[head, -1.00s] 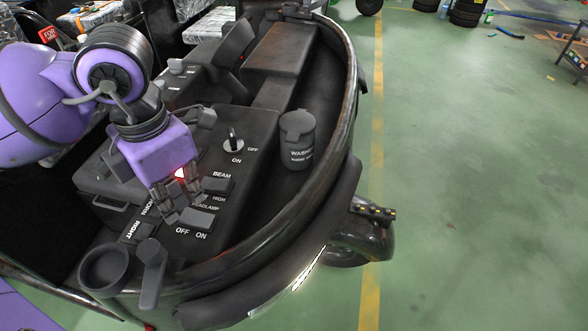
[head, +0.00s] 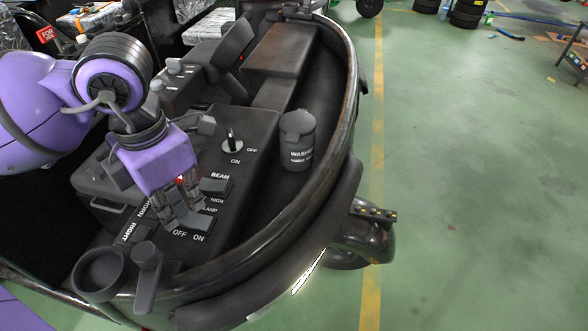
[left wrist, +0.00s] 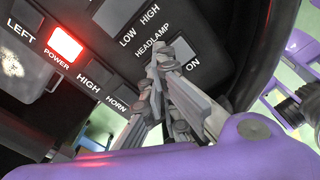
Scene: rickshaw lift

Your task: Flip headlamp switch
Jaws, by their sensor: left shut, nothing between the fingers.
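The headlamp switch (head: 205,221) is a grey rocker on the black dashboard panel, with OFF and ON printed below it and a partly covered HEADLAMP label above. My left gripper (head: 186,216) is shut and empty, with its fingertips at the left part of this switch. In the left wrist view, the fingertips (left wrist: 164,62) are at the headlamp switch (left wrist: 181,50), between the HEADLAMP and ON labels, and hide part of it. I cannot tell whether they press it or which way it is tipped. My right gripper is not in view.
The beam switch (head: 216,187) is just above the headlamp switch. A key switch (head: 232,142) and washer bottle (head: 298,138) stand farther up. A lit red power switch (left wrist: 65,44) is near the gripper. A raised dark rim (head: 345,110) curves around the right side.

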